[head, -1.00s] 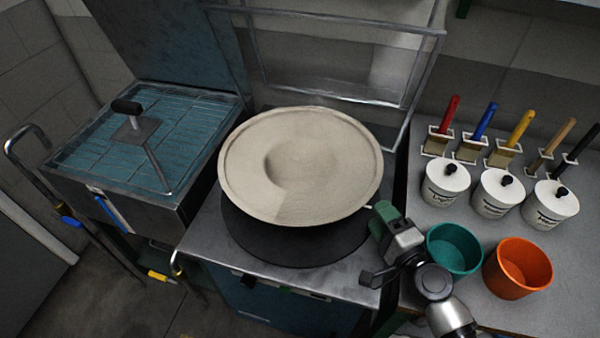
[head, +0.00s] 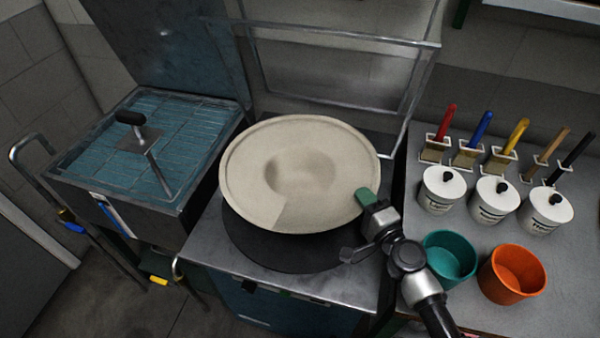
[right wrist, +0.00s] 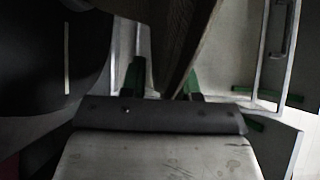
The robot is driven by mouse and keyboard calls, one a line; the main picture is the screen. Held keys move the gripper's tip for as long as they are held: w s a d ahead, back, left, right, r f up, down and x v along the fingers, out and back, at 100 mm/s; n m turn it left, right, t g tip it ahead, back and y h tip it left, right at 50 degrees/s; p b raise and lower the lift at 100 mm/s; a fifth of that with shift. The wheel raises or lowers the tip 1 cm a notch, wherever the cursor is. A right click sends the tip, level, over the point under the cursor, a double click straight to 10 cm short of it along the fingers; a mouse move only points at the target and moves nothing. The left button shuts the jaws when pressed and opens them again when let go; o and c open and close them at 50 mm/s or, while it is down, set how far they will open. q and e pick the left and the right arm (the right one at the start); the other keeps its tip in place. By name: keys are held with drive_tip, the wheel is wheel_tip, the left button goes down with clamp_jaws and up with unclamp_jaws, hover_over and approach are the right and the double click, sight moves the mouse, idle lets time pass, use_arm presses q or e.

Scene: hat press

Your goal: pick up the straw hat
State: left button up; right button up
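The straw hat (head: 300,172) is pale beige, with a wide round brim and a shallow dented crown. It sits tilted above a black round plate (head: 270,245) on the press. My right gripper (head: 367,199) is at the brim's right front edge, one green fingertip overlapping it in the head view. In the right wrist view the brim (right wrist: 178,45) shows edge-on as a brown wedge between the two green fingers of the right gripper (right wrist: 165,83). A gap shows on the left finger's side; contact with the right finger is unclear. My left gripper is out of view.
A metal frame (head: 335,94) stands behind the hat. A teal-topped box with a handle (head: 135,150) is at left. On the right bench are a green bucket (head: 449,257), an orange bucket (head: 512,274), white lidded jars (head: 492,199) and several brushes.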

clamp_jaws()
